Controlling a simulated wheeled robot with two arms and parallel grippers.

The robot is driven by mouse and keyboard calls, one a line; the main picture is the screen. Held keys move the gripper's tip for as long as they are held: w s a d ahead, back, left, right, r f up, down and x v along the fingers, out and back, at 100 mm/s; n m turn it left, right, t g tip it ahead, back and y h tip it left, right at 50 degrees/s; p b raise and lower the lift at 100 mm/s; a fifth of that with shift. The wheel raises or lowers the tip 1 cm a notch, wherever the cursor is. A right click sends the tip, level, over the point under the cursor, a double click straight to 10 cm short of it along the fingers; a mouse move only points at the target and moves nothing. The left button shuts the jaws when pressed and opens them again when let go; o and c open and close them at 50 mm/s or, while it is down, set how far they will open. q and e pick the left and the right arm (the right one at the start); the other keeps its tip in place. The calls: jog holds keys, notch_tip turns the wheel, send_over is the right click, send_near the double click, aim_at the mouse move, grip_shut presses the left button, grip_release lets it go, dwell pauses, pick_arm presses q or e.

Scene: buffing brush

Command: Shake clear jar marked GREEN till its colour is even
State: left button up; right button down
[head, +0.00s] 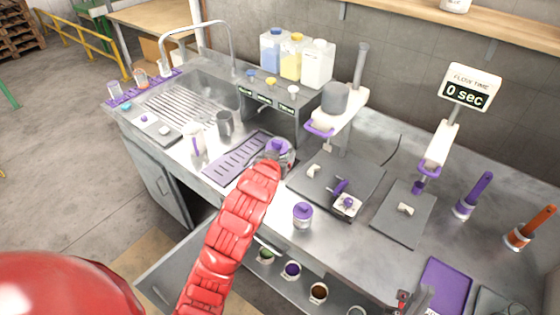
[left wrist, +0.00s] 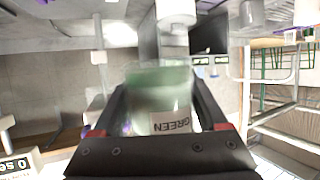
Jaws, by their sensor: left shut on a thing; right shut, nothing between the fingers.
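The clear jar marked GREEN (left wrist: 160,78) is between the fingers of my left gripper (left wrist: 158,97) in the left wrist view, its label upside down in that picture. Its contents look blurred, with a stronger green band at the picture's top and paler, whitish green beneath. In the head view a purple-lidded clear jar (head: 279,148) shows at the end of my red left arm, by the purple drain mat. The arm hides most of the left gripper there. My right gripper (head: 404,298) is low at the right, shut and empty, partly cut off by the frame edge.
Another purple-lidded jar (head: 302,215) stands on the counter near the arm. A grey plate with a small purple-handled tool (head: 341,191) lies right of the held jar. A stand (head: 336,101) and a "0 sec" display (head: 468,88) rise behind. The sink (head: 195,98) is left.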

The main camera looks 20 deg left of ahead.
aim_at(280, 142)
pick_arm(q)
notch_tip(280, 142, down, 2)
jog(key=shift+d+f, duration=0.1)
jog(key=shift+d, duration=0.05)
notch_tip(280, 142, up, 6)
jog(key=shift+w+r, duration=0.1)
jog(key=shift+r, duration=0.1)
notch_tip(280, 142, down, 8)
jog(key=shift+r, duration=0.25)
notch_tip(280, 142, up, 8)
jog(key=shift+f, duration=0.25)
notch_tip(280, 142, down, 7)
jog(key=shift+f, duration=0.2)
jog(key=shift+r, duration=0.35)
